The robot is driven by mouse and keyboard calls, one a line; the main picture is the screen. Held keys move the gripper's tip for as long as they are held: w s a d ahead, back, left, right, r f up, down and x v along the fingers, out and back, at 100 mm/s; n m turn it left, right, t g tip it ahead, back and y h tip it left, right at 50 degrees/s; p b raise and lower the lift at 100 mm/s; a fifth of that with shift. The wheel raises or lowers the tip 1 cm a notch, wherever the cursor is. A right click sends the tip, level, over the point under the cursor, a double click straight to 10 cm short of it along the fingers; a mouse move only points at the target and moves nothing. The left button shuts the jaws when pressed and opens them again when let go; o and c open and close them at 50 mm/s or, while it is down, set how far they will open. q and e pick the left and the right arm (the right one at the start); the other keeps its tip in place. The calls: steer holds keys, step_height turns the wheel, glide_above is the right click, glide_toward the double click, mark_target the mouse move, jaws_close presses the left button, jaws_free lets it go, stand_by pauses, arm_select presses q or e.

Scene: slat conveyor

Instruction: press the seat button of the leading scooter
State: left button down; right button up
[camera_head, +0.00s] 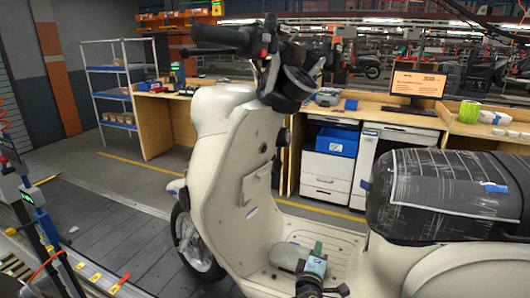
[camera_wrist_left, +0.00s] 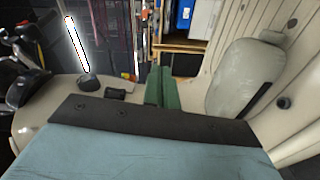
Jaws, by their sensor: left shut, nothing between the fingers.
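The cream scooter (camera_head: 228,150) stands on the slat conveyor, its handlebar at the top and its dark, film-wrapped seat (camera_head: 400,190) at the right. A small round black fitting (camera_head: 263,148) sits on the inner face of its front shield; I cannot tell whether it is the seat button. My left gripper (camera_head: 317,249) is over the footwell, between shield and seat. Its green fingers are together and empty, as the left wrist view (camera_wrist_left: 162,88) shows too. In the head view they appear below the fitting and apart from the shield. My right gripper is not in view.
Behind the scooter stand a wooden workbench (camera_head: 375,112) with a monitor (camera_head: 418,84) and a blue-shelved rack (camera_head: 118,95). Conveyor slats (camera_head: 130,240) are bare at the left.

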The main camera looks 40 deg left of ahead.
mark_target(263, 148)
arm_select(q)
steer(key=w+a+r+n+g+y, duration=0.1)
steer(key=a+r+n+y, duration=0.3)
steer(key=r+n, duration=0.4)
steer(key=w+a+r+n+g+y, duration=0.1)
steer(key=a+r+n+y, duration=0.3)
steer(key=r+n, duration=0.4)
step_height(263, 148, up, 6)
steer(key=shift+w+a+r+g+y, duration=0.2)
steer(key=shift+w+r+g+y, duration=0.15)
steer(key=shift+y, duration=0.55)
steer(key=a+r+p, duration=0.1)
steer(key=a+p, duration=0.2)
steer(key=a, duration=0.5)
steer(key=shift+s+a+r, duration=0.3)
steer(key=shift+a, duration=0.1)
steer(key=shift+a+r, duration=0.1)
steer(key=shift+a, duration=0.2)
